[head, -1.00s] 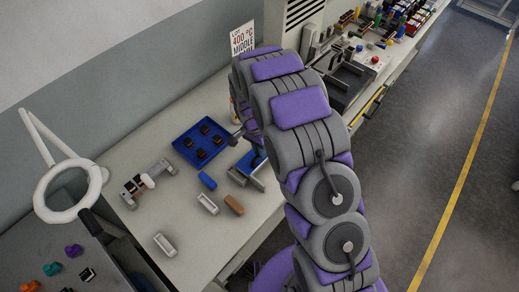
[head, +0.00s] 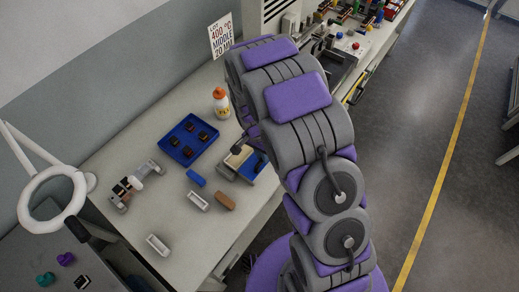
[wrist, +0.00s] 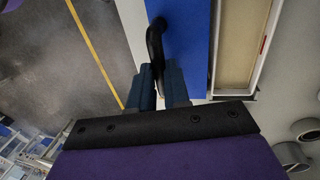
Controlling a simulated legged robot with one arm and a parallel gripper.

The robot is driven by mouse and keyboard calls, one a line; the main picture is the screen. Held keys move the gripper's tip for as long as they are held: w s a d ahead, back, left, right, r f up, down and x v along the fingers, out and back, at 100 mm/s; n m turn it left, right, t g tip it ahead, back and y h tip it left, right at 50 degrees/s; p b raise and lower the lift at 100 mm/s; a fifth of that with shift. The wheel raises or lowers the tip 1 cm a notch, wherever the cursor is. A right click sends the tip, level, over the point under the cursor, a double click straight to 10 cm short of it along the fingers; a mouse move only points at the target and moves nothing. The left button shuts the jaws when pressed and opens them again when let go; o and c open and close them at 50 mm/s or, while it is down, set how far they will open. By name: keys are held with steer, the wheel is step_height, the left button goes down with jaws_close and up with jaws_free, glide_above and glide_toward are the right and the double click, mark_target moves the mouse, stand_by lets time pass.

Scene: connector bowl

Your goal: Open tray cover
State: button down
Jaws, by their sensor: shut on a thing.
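The tray (head: 232,172) is near the bench's front edge in the head view, with part of its beige inside (head: 238,156) showing. Its blue cover (head: 258,168) lies to the right of that opening, partly hidden by my arm. In the wrist view the blue cover (wrist: 188,40) lies beside the open beige inside of the tray (wrist: 240,40). My gripper (wrist: 158,88) is shut on the cover's black handle (wrist: 155,42), with one finger on each side. In the head view my arm hides most of the gripper.
A blue tray with dark parts (head: 172,148) and an orange-capped bottle (head: 221,104) stand behind. A blue block (head: 196,178), white holder (head: 198,201) and brown block (head: 225,201) lie close to the left.

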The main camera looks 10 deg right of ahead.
mark_target(252, 158)
steer(key=shift+s+a+f, duration=0.1)
steer(key=shift+s, duration=0.1)
steer(key=c, duration=1.5)
jaws_free()
steer(key=o, duration=0.3)
steer(key=shift+s+a, duration=0.1)
steer(key=shift+a, duration=0.25)
steer(key=shift+o, duration=0.5)
steer(key=shift+a, duration=0.15)
steer(key=shift+w+d, duration=0.2)
steer(key=shift+d, duration=0.15)
steer(key=shift+d+r, duration=0.15)
steer(key=shift+r, duration=0.25)
steer(key=w+a+r, duration=0.1)
steer(key=r, duration=0.7)
steer(key=w+a+r+p, duration=0.1)
steer(key=a+r, duration=0.1)
steer(key=r, duration=0.6)
steer(key=shift+w+a, duration=0.2)
steer(key=shift+w, duration=0.05)
